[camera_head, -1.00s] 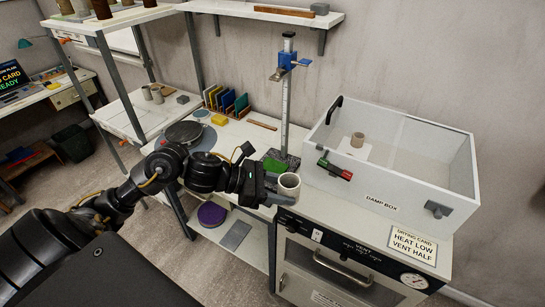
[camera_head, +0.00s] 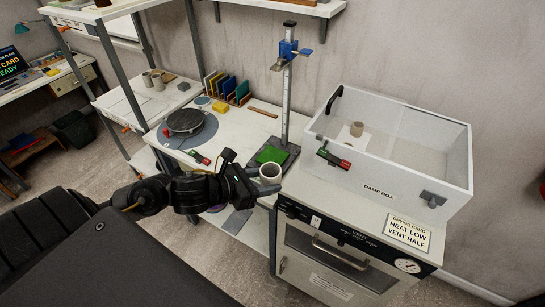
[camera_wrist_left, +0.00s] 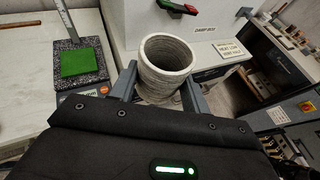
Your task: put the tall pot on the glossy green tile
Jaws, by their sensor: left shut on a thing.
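The tall pot (camera_head: 270,175) is a pale, ribbed, open-topped cylinder, upright; it fills the middle of the left wrist view (camera_wrist_left: 166,68). My left gripper (camera_head: 264,187) is shut on it, with a finger on each side in the wrist view (camera_wrist_left: 158,90). The glossy green tile (camera_head: 271,154) lies on the dark speckled base of the height gauge, just behind the pot in the head view. In the wrist view the tile (camera_wrist_left: 80,62) is bare and left of the pot, with a gap between them. My right gripper is not in view.
The height gauge column (camera_head: 286,90) rises from behind the tile. The white damp box (camera_head: 400,194) stands to the right, with a small pot (camera_head: 356,129) inside. A turntable (camera_head: 186,121) and a red-green device (camera_head: 199,157) are left on the bench. An oven (camera_head: 345,245) is below the box.

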